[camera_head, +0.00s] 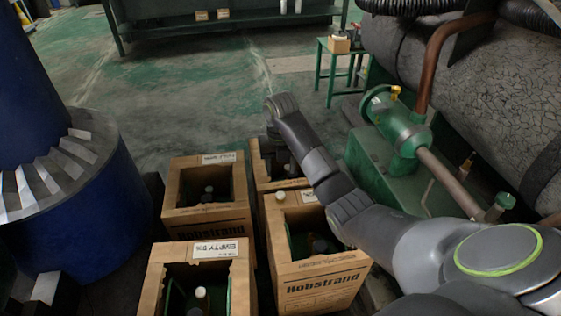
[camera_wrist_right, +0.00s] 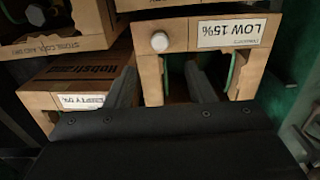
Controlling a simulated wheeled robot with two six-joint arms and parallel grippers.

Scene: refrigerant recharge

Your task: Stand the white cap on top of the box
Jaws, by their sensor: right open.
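The small white cap (camera_head: 280,196) sits on the top rim of an open cardboard box (camera_head: 320,272), beside the box's white label. In the right wrist view, the cap (camera_wrist_right: 160,42) shows its round face next to a "LOW 15%" label. My right gripper (camera_head: 274,150) is above the boxes behind the cap; its fingertips are hard to make out in the head view. In the right wrist view, its two dark fingers (camera_wrist_right: 165,82) are spread apart with nothing held between them. The cap appears beyond the fingertips, clear of both. My left gripper is out of view.
More open boxes stand close by: front left (camera_head: 200,252), back left (camera_head: 208,224) and behind (camera_head: 258,172). White-topped bottles (camera_head: 201,293) stand inside some. Green machinery (camera_head: 400,140) is on the right, a blue drum (camera_head: 85,235) on the left.

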